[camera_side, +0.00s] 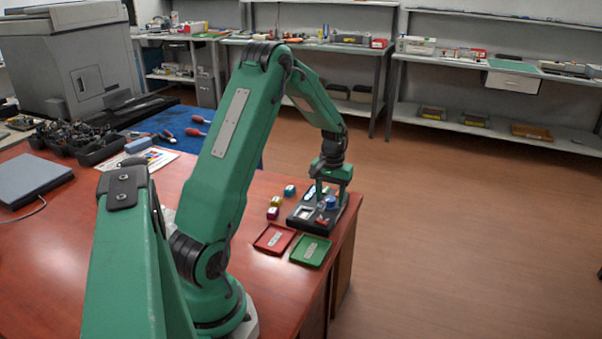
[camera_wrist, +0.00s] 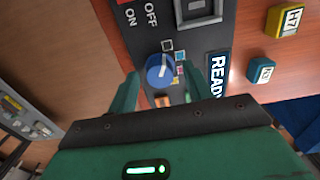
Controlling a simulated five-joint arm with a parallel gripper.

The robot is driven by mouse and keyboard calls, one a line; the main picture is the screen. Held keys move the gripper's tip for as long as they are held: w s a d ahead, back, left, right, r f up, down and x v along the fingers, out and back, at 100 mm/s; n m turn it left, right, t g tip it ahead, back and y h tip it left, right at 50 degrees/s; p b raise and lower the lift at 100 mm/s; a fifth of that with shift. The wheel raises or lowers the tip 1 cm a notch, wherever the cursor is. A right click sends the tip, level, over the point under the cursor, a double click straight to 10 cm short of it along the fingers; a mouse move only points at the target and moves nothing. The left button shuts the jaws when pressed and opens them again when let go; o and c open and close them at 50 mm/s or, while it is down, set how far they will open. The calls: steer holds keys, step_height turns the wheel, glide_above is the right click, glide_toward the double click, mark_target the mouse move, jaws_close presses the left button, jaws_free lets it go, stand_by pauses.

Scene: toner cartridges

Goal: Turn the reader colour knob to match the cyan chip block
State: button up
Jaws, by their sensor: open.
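The blue reader knob (camera_wrist: 160,71) sits on the dark reader (camera_wrist: 205,38), its pale pointer line aimed up and slightly right in the wrist view. Small colour marks (camera_wrist: 179,70) run along its right side, with a dark square at the top. My gripper (camera_wrist: 161,82) is open, one finger on each side of the knob; I cannot tell whether they touch it. In the side view my gripper (camera_side: 331,188) is above the knob (camera_side: 331,202). The cyan chip block (camera_wrist: 260,70) stands on the table beside the reader, and also shows in the side view (camera_side: 290,190).
A yellow block (camera_side: 277,201) and a magenta block (camera_side: 272,213) stand left of the reader. A red tray (camera_side: 263,246) and a green tray (camera_side: 298,258) lie in front. The reader is close to the table's right edge. A READY panel (camera_wrist: 216,75) is near the right finger.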

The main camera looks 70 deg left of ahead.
steer(key=c, duration=1)
steer(key=shift+m, duration=0.5)
steer(key=m, duration=0.3)
steer(key=shift+m, duration=1.9)
steer(key=o, duration=1)
